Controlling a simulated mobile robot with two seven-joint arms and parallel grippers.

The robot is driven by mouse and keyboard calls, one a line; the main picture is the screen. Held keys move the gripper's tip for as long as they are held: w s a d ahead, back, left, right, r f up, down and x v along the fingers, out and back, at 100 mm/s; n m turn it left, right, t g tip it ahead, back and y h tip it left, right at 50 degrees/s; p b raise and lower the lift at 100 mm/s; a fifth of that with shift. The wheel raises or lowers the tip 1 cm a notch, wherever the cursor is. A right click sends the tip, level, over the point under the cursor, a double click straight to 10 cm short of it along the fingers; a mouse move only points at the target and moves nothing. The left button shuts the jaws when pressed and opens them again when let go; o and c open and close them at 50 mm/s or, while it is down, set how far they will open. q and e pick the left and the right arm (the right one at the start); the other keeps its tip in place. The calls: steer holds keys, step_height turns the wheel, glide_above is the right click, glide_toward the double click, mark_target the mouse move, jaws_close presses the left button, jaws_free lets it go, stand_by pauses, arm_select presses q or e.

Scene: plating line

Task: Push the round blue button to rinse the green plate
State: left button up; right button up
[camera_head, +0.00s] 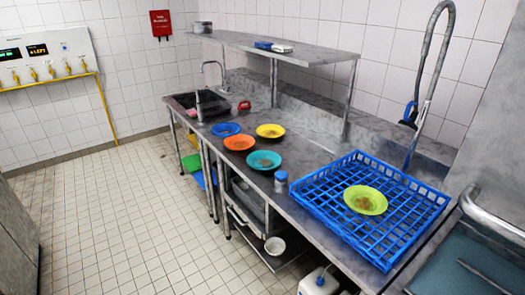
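The green plate (378,197) lies in a blue dish rack (318,211) at the right end of the metal counter. Brown residue shows on the middle of the plate. A tall spray hose (428,95) arches up behind the rack, with a blue part (409,112) hanging at its left side. I cannot tell whether that part is a round button. A small cylinder with a blue top (281,178) stands on the counter left of the rack. Neither of my grippers is in view.
A blue plate (226,129), an orange plate (239,142), a yellow plate (270,131) and a teal plate (264,159) lie on the counter (318,155). A shelf (290,47) hangs over its back. A sink (199,101) is at the far end. The tiled floor at left is clear.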

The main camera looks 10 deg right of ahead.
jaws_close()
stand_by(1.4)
